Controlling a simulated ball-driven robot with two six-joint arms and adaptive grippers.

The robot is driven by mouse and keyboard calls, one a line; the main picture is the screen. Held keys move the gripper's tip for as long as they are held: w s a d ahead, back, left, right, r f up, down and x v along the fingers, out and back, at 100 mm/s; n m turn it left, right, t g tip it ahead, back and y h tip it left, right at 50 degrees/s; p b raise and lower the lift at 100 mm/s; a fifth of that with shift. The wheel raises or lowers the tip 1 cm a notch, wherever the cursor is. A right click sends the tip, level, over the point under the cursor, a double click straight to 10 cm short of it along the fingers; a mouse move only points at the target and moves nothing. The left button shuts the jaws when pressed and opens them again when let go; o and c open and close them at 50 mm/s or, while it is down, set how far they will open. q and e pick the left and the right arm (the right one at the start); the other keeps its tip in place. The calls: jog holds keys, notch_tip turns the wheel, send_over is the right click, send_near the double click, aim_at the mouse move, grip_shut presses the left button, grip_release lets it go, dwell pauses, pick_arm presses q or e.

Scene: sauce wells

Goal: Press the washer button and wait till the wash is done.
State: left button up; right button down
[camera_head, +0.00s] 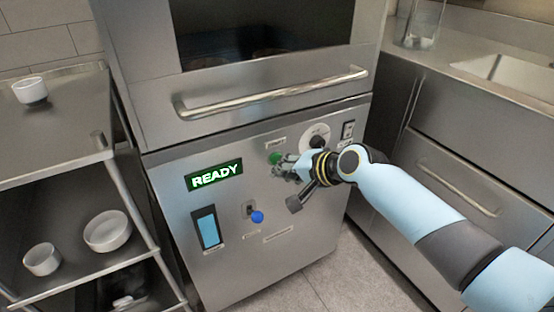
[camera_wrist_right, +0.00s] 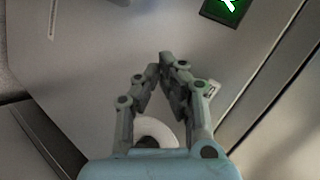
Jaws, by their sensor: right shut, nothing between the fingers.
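The washer (camera_head: 180,260) is a steel front panel under a big door, and its green display (camera_head: 215,175) reads READY. A green round button (camera_head: 274,158) sits right of the display. My right gripper (camera_head: 284,168) is shut and empty, with its fingertips close beside the green button; I cannot tell whether they touch it. In the right wrist view the fingertips (camera_wrist_right: 166,66) meet in front of the panel, and the button is not visible there. The display's edge (camera_wrist_right: 226,10) shows at the top. My left gripper is not in view.
The panel also has a dial (camera_head: 315,133), a blue knob (camera_head: 257,217), a blue window (camera_head: 209,227) and a switch (camera_head: 348,129). A door handle (camera_head: 270,92) juts out above. White bowls (camera_head: 108,231) stand on the left shelves, and a counter with a sink (camera_head: 510,75) is at right.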

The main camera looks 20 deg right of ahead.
jog(key=shift+w, duration=0.1)
jog(key=shift+w, duration=0.35)
jog(key=shift+w, duration=0.45)
dwell(0.8)
jog(key=shift+s, duration=0.1)
jog(key=shift+s+p, duration=0.45)
jog(key=shift+s, duration=0.35)
